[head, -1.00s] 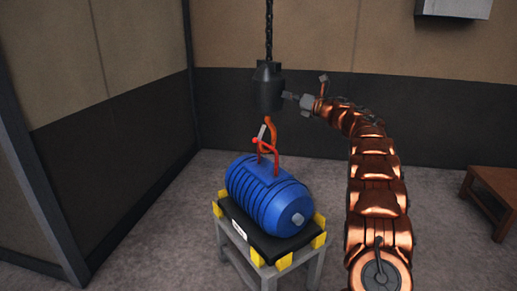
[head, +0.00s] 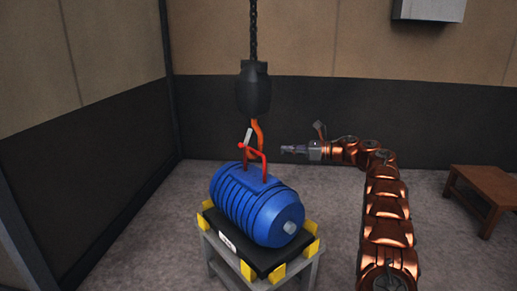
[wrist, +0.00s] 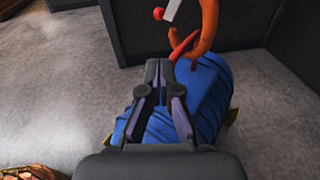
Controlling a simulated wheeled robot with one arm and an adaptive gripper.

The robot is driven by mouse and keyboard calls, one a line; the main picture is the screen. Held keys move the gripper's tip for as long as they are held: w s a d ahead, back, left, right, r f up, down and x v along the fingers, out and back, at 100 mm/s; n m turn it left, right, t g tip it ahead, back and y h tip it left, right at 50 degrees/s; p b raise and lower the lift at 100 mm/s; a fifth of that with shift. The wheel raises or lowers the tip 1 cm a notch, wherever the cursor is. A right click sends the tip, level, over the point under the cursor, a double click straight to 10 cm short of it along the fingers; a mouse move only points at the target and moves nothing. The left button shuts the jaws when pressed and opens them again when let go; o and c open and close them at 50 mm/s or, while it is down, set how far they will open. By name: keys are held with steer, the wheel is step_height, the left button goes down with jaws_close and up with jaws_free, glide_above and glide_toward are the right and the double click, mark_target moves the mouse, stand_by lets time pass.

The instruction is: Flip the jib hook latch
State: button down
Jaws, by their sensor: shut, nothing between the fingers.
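The orange jib hook (head: 257,133) hangs from the dark hoist block (head: 254,90) on a chain, over a blue ribbed casting (head: 256,207). The pale latch (head: 248,136) is a small tilted plate at the hook's left side. A red lifting handle (head: 264,160) rises from the casting. My gripper (head: 284,149) is shut and empty, to the right of the hook and apart from it. In the wrist view my gripper (wrist: 158,70) points toward the hook (wrist: 209,28); the latch (wrist: 172,10) is partly cut off at the top edge, with a red ball beside it.
The casting rests on a black pad with yellow corner blocks (head: 311,249) on a grey stand (head: 232,268). A wooden table (head: 486,178) stands at the right. Dark-panelled walls (head: 100,145) close in behind and left.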

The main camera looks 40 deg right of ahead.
steer(key=r+x, duration=0.1)
steer(key=x, duration=1.2)
steer(key=shift+w+a+p, duration=0.3)
steer(key=shift+p, duration=0.05)
steer(key=shift+b, duration=0.5)
